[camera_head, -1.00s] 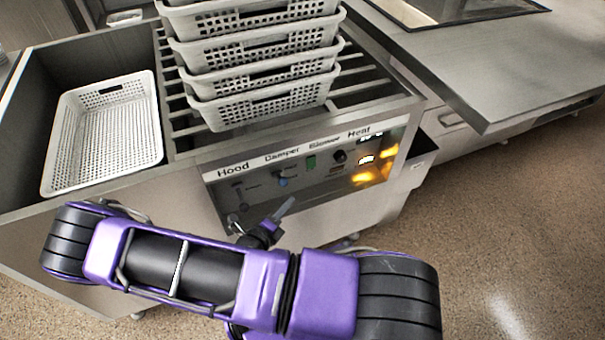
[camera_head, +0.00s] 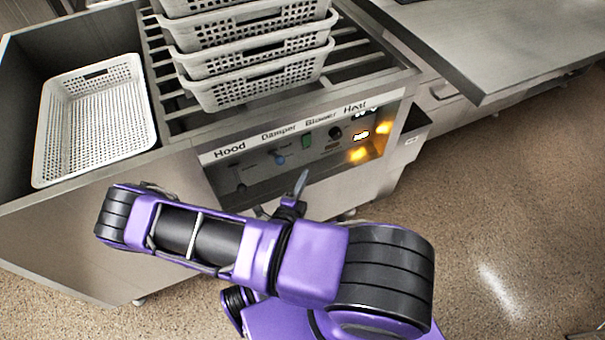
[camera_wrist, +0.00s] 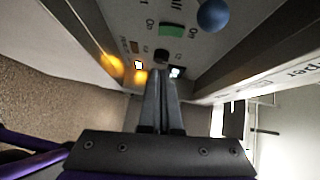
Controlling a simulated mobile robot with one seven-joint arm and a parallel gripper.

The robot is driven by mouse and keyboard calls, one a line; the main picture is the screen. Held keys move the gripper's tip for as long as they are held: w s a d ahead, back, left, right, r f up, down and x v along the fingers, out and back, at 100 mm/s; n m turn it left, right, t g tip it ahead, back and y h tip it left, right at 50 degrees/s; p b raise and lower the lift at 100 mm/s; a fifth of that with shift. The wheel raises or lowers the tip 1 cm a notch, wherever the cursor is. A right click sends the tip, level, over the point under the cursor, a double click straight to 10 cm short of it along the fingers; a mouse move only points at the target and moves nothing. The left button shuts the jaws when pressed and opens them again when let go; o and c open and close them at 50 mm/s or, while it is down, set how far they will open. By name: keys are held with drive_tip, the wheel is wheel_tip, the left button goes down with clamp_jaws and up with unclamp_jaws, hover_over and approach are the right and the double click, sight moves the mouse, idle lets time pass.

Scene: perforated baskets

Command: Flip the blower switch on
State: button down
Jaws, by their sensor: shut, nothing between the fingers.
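The blower switch (camera_head: 307,140) is a green rocker under the "Blower" label on the control panel (camera_head: 258,176), between the blue damper knob (camera_head: 279,158) and the black heat knob (camera_head: 335,133). In the wrist view the green switch (camera_wrist: 172,30) lies above my fingers, beside the blue ball knob (camera_wrist: 213,14). My gripper (camera_head: 302,178) is shut and empty, with its fingers pointing up in front of the panel, below the switch in the head view. In the wrist view my gripper (camera_wrist: 160,80) has its tips near the black knob (camera_wrist: 162,56). Contact cannot be told.
Stacked perforated baskets (camera_head: 258,80) stand on the slatted rack above the panel. A single basket (camera_head: 95,125) sits in the bay at left. A lit amber display (camera_head: 360,145) glows at the panel's right. Open floor (camera_head: 500,200) lies to the right.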

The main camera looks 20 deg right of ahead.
sight(309, 145)
drive_tip(key=shift+w+d+f+b, duration=0.25)
drive_tip(key=shift+w+d, duration=0.6)
drive_tip(key=shift+w, duration=0.75)
drive_tip(key=shift+w+d+f+b, duration=0.1)
drive_tip(key=shift+w+d+b, duration=0.1)
drive_tip(key=shift+w+d, duration=1.05)
drive_tip(key=shift+w+d+f+b, duration=0.25)
drive_tip(key=shift+w+d, duration=0.2)
drive_tip(key=shift+w, duration=1.5)
drive_tip(key=shift+w+f, duration=0.1)
drive_tip(key=shift+w, duration=0.25)
drive_tip(key=shift+s, duration=0.15)
